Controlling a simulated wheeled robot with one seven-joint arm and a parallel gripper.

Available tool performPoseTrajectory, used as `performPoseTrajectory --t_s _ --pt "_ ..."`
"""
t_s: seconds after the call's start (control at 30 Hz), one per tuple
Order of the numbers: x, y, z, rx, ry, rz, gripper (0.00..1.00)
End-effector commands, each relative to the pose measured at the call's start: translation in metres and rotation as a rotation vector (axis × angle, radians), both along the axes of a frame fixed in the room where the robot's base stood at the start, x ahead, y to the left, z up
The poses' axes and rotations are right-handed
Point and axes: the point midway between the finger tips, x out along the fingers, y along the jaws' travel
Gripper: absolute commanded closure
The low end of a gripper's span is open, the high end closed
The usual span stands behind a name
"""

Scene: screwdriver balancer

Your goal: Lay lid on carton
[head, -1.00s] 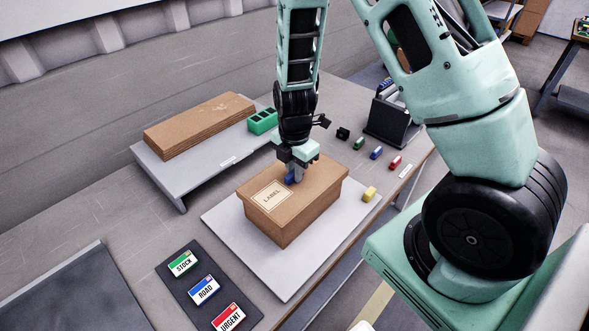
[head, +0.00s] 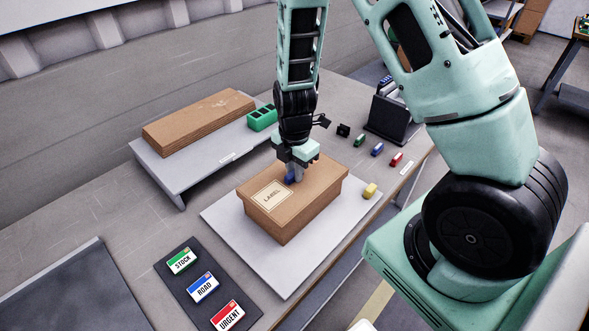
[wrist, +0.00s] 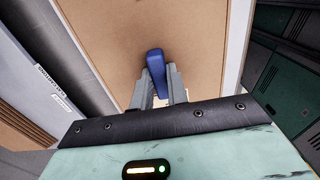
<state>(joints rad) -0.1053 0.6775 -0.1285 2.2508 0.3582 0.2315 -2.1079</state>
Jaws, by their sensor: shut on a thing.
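The carton (head: 283,224) is a brown cardboard box on a pale grey board (head: 285,285) in the middle of the bench. The brown lid (head: 318,183) lies over its top, with a cream LABEL patch on it, and looks level. A blue handle (wrist: 155,62) stands up from the lid. My gripper (head: 293,178) is above the lid, pointing down, and shut on the blue handle. In the wrist view, both grey fingers (wrist: 158,88) flank the handle. Whether the lid's underside touches the carton all round cannot be told.
STOCK, ROAD and URGENT cards lie on a dark tray (head: 190,262). A yellow block (head: 370,190) sits right of the carton.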

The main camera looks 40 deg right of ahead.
Motion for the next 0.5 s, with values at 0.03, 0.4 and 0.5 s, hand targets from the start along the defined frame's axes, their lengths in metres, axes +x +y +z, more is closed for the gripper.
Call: performPoseTrajectory --t_s 0.03,0.4,0.5 --pt "0.0000 -0.0001 -0.0007 0.000 0.000 0.000 1.00" --pt "0.0001 -0.0004 -0.0061 0.000 0.000 -0.001 1.00" --pt "0.0002 -0.0003 -0.0069 0.000 -0.001 -0.001 1.00"
